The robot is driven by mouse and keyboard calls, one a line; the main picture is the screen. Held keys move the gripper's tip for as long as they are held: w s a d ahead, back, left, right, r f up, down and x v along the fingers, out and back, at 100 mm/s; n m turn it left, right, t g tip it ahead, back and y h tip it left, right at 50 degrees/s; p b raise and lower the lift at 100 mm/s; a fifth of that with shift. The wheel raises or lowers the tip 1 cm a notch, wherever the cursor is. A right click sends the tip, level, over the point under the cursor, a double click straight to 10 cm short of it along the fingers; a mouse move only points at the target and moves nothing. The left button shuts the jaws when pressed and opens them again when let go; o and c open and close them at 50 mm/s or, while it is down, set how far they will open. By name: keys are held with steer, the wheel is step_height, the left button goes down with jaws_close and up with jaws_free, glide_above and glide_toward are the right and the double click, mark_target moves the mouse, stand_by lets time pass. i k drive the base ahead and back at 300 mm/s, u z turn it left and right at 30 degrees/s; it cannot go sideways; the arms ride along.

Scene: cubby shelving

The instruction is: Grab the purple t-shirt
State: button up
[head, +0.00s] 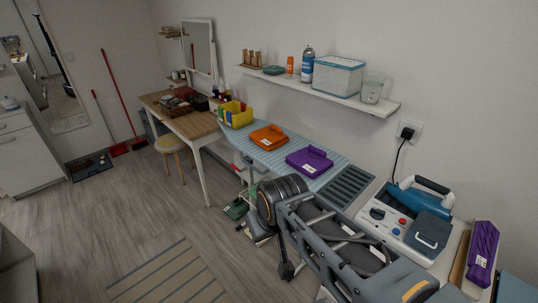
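A folded purple t-shirt (310,159) lies flat on the blue-striped ironing board, with a small white label on it. An orange folded garment (269,137) lies beside it on the left. My grey arm reaches up from the bottom, in front of the board and below the purple t-shirt. It is apart from the t-shirt in the picture. I cannot make out the fingertips of my gripper or whether they are open.
Another purple item (483,250) stands at the far right beside the blue-and-white steam iron station (412,215). A yellow bin (236,114) is at the board's left end. A wall shelf (385,105) hangs above. Open floor lies at the left.

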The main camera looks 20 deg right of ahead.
mark_target(312, 161)
steer(key=u, duration=0.3)
steer(key=i, duration=0.95)
steer(key=z, duration=0.35)
steer(key=i, duration=0.85)
steer(key=z, duration=0.55)
